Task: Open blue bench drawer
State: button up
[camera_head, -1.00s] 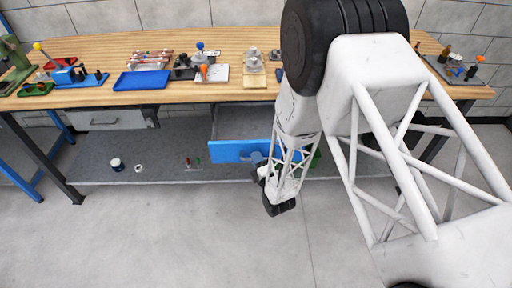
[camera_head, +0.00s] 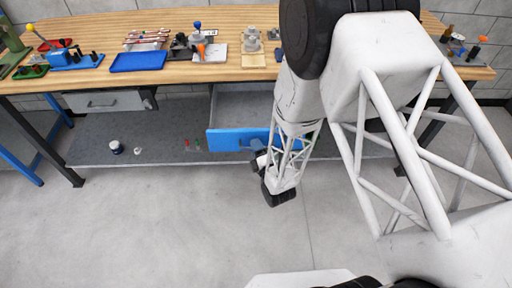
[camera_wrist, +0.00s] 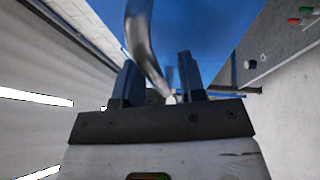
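The blue drawer (camera_head: 230,141) hangs under the bench top and stands pulled out, its grey inside showing from above. My gripper (camera_head: 257,160) is at the right part of its blue front, partly hidden by my arm. In the wrist view the blue front (camera_wrist: 215,30) fills the upper middle. The curved grey metal handle (camera_wrist: 143,35) runs down between my two fingers (camera_wrist: 158,85). The fingers stand apart, with gaps seeming to show beside the handle; firm contact is not clear.
The wooden bench top (camera_head: 225,75) above holds a blue tray (camera_head: 138,61) and several tools. A grey drawer (camera_head: 103,101) at the left is shut. The lower shelf (camera_head: 90,150) carries small items. The floor in front is clear.

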jog(key=v, duration=0.7)
jog(key=shift+s, duration=0.4)
jog(key=shift+d+f, duration=0.1)
jog(key=shift+d, duration=0.05)
dwell(0.5)
